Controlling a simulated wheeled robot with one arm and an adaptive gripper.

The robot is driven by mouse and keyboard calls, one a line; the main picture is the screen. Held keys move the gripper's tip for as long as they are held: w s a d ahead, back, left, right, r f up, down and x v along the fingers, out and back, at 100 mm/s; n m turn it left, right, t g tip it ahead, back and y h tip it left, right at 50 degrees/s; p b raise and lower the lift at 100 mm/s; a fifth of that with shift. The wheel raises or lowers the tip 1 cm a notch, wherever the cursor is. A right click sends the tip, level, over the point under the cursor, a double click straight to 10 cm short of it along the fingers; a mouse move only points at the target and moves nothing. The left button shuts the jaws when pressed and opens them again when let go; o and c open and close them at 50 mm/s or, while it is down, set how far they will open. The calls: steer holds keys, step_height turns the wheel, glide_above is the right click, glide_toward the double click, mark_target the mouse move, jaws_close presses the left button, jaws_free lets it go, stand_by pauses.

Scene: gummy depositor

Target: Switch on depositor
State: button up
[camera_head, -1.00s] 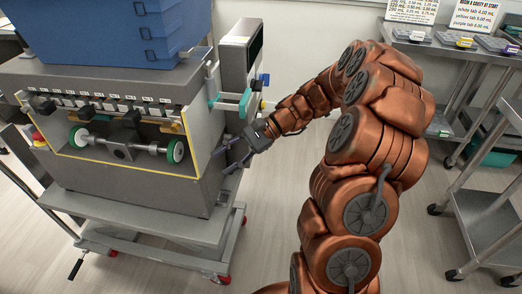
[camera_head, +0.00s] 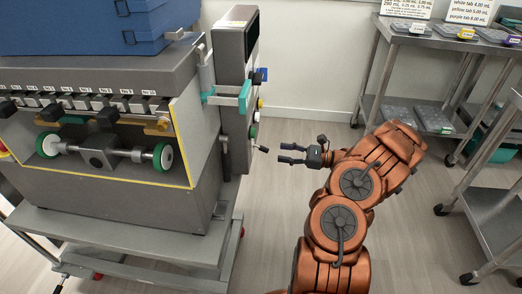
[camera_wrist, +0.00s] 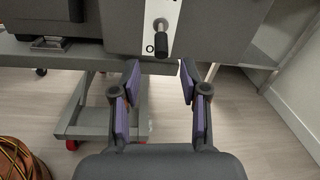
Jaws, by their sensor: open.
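The depositor (camera_head: 110,190) is a grey machine on a wheeled cart at the left of the head view. Its upright control panel (camera_head: 233,95) carries several knobs and buttons along its right edge. A small switch lever with a black handle (camera_head: 262,148) sticks out low on the panel. In the wrist view the switch lever (camera_wrist: 161,40) hangs down on a grey plate beside an "O" mark. My gripper (camera_head: 284,154) is open and empty, a short way right of the lever in the head view. In the wrist view the spread fingers (camera_wrist: 160,90) lie below the lever, not touching it.
A metal table (camera_head: 440,45) and a cart (camera_head: 495,215) stand at the right.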

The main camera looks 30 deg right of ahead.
mark_target(264, 150)
steer(key=shift+b+x, duration=0.45)
steer(key=shift+x, duration=3.5)
steer(key=shift+f, duration=0.1)
jaws_close()
